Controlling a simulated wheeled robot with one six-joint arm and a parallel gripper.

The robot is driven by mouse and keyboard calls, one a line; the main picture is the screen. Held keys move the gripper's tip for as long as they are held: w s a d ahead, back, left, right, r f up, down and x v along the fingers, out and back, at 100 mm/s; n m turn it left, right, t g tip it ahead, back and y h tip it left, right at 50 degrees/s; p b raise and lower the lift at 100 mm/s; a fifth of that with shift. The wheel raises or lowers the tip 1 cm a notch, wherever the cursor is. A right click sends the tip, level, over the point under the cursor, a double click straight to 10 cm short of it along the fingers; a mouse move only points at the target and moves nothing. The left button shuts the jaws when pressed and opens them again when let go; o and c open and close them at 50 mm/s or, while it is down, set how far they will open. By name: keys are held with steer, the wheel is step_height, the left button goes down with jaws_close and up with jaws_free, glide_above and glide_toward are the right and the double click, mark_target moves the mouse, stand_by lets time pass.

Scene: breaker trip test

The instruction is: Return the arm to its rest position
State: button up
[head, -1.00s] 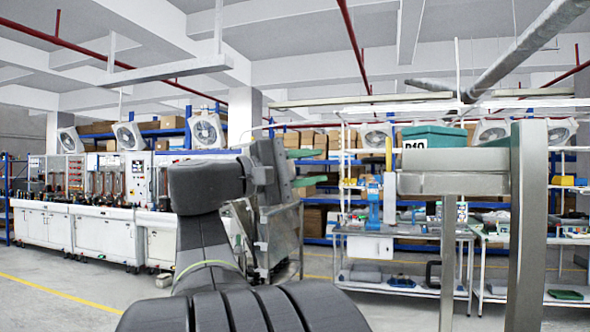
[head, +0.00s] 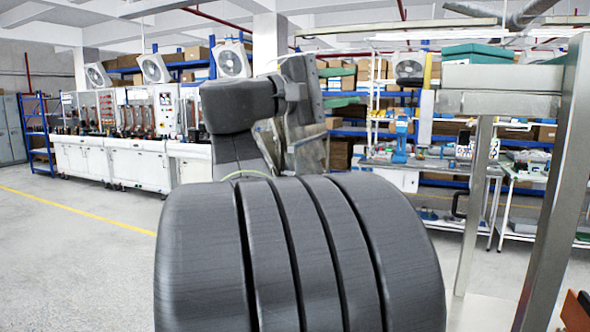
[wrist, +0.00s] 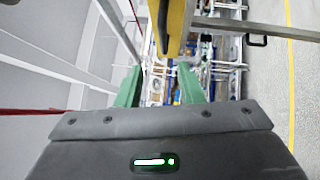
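My gripper (head: 352,86) is at the end of my raised arm, a little above the middle of the head view. Its two green fingers stand apart, one above the other, and point right. In the wrist view the green fingers of the gripper (wrist: 160,82) are spread apart with nothing held between them. Dark links of my arm fill the middle and bottom of the head view and hide what is behind them.
A metal frame (head: 500,103) stands close on the right, with a yellow strip (head: 428,70) at its left end; the strip also shows beyond the fingers in the wrist view (wrist: 172,28). White cabinets (head: 138,162) line the back left. Open floor (head: 80,255) lies left.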

mark_target(397, 81)
steer(key=p+x, duration=0.3)
steer(key=x, duration=0.9)
steer(key=shift+d+r, duration=0.1)
steer(key=shift+d, duration=0.05)
steer(key=shift+w+d, duration=0.25)
steer(key=shift+d, duration=0.35)
